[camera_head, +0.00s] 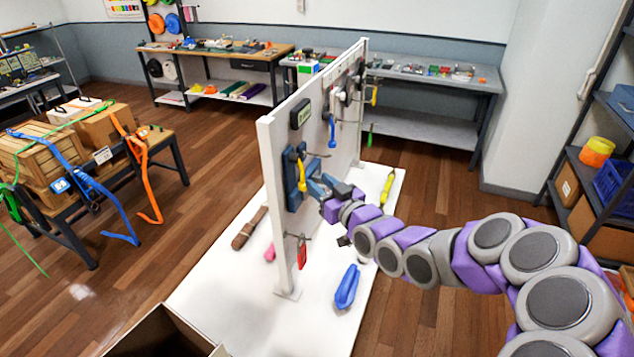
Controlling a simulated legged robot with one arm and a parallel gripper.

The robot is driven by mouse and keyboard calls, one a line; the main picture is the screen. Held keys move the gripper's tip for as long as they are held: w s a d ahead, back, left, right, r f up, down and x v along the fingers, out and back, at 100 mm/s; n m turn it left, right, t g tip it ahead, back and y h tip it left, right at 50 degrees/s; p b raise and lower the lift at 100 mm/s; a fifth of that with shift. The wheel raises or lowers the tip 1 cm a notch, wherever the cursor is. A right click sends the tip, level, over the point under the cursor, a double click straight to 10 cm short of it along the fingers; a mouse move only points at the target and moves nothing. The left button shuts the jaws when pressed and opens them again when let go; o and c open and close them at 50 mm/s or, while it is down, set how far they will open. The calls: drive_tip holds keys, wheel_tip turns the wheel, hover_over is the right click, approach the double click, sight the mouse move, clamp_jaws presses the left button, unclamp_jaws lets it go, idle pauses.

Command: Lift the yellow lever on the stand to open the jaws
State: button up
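A blue stand (293,186) is mounted on the near part of a white upright panel. The yellow lever (301,172) shows on its front as a small, roughly upright curved piece. Blue-grey parts, perhaps the jaws (318,186), stick out to the right of the lever; whether they are open is too small to tell. My purple and grey arm reaches in from the right. My gripper (338,193) is at its far end, close to these parts and right of the lever. Its fingers are dark and small, and I cannot tell whether they touch anything.
The white panel (318,110) stands on a white base (235,285) and carries other fittings. A blue item (347,287) and a yellow-green item (387,188) lie on the base. A table with strapped boxes (105,127) is at left. An open box (165,335) is at the bottom edge.

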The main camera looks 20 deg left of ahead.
sight(304, 179)
drive_tip(key=a, duration=0.3)
drive_tip(key=w+a, duration=0.1)
drive_tip(key=shift+a+f, duration=0.25)
drive_tip(key=shift+a, duration=0.1)
drive_tip(key=shift+s+a+r, duration=0.1)
drive_tip(key=shift+s+a, duration=0.05)
drive_tip(key=shift+s, duration=0.1)
drive_tip(key=shift+w+d, duration=0.25)
drive_tip(key=shift+d, duration=0.45)
drive_tip(key=shift+c, duration=0.2)
drive_tip(key=shift+d, duration=0.2)
drive_tip(key=c, duration=0.3)
drive_tip(key=shift+s+a, duration=0.1)
drive_tip(key=shift+a, duration=0.2)
clamp_jaws()
